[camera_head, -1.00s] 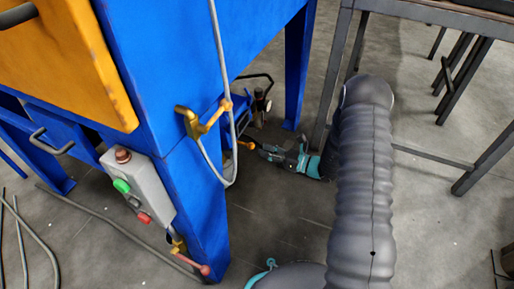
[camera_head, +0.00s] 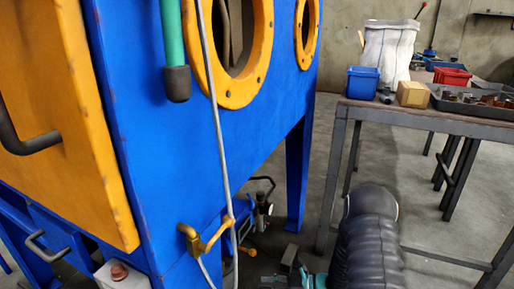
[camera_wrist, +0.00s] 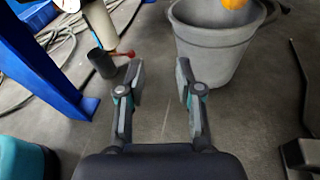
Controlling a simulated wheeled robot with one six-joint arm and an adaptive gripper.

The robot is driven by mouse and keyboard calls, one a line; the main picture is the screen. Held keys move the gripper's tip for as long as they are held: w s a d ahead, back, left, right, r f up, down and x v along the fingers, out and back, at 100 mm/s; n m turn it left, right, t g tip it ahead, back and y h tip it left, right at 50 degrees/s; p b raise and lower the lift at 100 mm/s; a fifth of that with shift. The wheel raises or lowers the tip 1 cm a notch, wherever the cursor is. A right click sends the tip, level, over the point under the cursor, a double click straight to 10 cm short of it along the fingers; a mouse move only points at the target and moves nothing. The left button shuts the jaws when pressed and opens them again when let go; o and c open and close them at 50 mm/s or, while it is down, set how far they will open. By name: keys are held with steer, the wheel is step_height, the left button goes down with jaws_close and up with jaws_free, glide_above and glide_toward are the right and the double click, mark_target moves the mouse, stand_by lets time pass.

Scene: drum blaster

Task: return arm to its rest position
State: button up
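My gripper (camera_wrist: 158,80) is open in the wrist view. Its two fingers stand well apart, with only bare floor visible between them and nothing held. In the head view my dark, ribbed arm rises at the lower right. The gripper end lies low beside the blue blaster cabinet (camera_head: 140,100), partly cut off by the bottom edge. Whether the fingers touch anything there cannot be told from the head view.
A grey bucket (camera_wrist: 215,45) stands beyond the fingers. A blue leg (camera_wrist: 40,65) and loose cables (camera_wrist: 65,40) are at the left. A metal table (camera_head: 430,118) with a blue bin (camera_head: 362,82), a cardboard box (camera_head: 412,94) and a tray stands right. Floor shows between cabinet and table.

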steer(key=s+d+r+n+g+h+p, duration=0.1)
steer(key=s+d+r+n+g+h, duration=0.25)
steer(key=s+r+n, duration=0.4)
steer(key=s+d+r+n+g+h+p, duration=0.2)
steer(key=s+r+n+g+h, duration=0.2)
steer(key=s+r+n+h, duration=0.25)
steer(key=s+d+r+n+t+h+p, duration=0.2)
steer(key=s+r+t, duration=0.1)
steer(key=r, duration=0.6)
steer(key=s+d+r+n+t+h+p, duration=0.2)
steer(key=s+r+n+t, duration=0.1)
steer(key=r, duration=0.7)
steer(key=s+d+r+n+t+h+p, duration=0.1)
steer(key=s+r+t, duration=0.3)
steer(key=r, duration=0.6)
steer(key=shift+s+d+n+h+p, duration=0.4)
steer(key=shift+s+d+n+p, duration=0.15)
steer(key=shift+s+d+n, duration=0.25)
steer(key=shift+r, duration=0.1)
